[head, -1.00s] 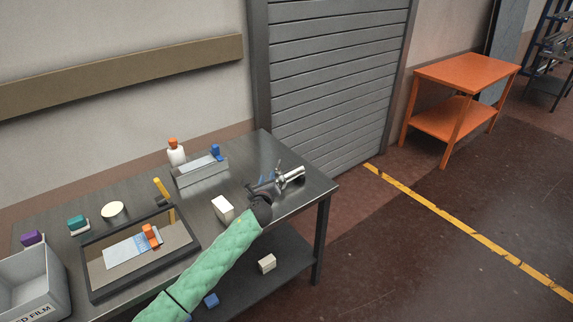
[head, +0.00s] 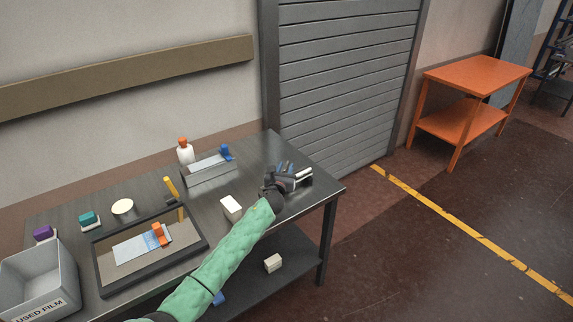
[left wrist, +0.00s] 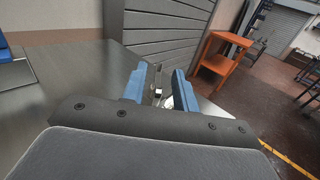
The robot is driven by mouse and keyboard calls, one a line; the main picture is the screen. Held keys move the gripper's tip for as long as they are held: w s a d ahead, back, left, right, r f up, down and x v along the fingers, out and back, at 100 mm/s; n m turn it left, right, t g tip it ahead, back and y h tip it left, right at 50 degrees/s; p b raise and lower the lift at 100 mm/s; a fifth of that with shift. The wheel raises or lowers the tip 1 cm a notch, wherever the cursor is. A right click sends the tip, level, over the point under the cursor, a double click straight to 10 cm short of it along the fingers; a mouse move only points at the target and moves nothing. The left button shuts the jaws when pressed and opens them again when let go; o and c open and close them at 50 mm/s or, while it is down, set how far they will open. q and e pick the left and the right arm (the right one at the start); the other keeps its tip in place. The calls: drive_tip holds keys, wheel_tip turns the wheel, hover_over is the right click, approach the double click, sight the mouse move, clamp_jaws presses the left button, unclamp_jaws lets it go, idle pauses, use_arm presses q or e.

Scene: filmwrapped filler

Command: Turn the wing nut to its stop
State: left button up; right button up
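A small silvery metal fitting (head: 304,174) sits at the right end of the steel table. It is too small and partly covered for me to tell the wing nut apart from its mount. My left gripper (head: 284,167), with blue fingers, is right at the fitting. In the left wrist view the two fingers of my left gripper (left wrist: 160,70) stand apart. A bright metal piece (left wrist: 158,92) shows in the gap, with space visible beside it. My right gripper is in neither view.
On the steel table (head: 262,150) are a white box (head: 231,207), a grey holder (head: 208,174) with a blue-handled tool, a white bottle (head: 185,153), a framed tray (head: 103,283) and a grey bin (head: 66,273). An orange table (head: 475,74) stands apart at the right.

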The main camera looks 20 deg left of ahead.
use_arm(q)
drive_tip(key=shift+w+a, duration=0.15)
drive_tip(key=shift+w, duration=0.85)
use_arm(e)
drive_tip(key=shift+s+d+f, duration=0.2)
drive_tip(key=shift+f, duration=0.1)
use_arm(q)
clamp_jaws()
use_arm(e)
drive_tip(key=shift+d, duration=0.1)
use_arm(q)
drive_tip(key=shift+h, duration=0.3)
